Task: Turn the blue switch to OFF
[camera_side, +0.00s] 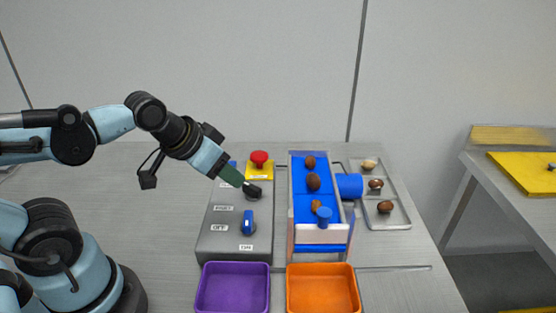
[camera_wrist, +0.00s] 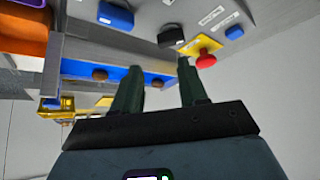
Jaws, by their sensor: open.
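The blue switch (camera_side: 248,222) stands on the near part of a grey control box, close to a label that reads OFF. Its handle points roughly toward the camera in the side view, and I cannot tell its setting. In the wrist view the blue switch (camera_wrist: 115,15) is at the top, left of centre. My gripper (camera_side: 243,184) is above the far half of the box, close to a black knob (camera_side: 253,192), and away from the blue switch. In the wrist view my gripper (camera_wrist: 160,66) has its two green fingers apart with nothing between them.
A red button (camera_side: 259,158) on a yellow plate is behind the knob. A blue conveyor (camera_side: 301,206) with several dates runs right of the box. A purple bin (camera_side: 233,265) and an orange bin (camera_side: 323,267) stand in front. A metal tray (camera_side: 394,222) holds more dates.

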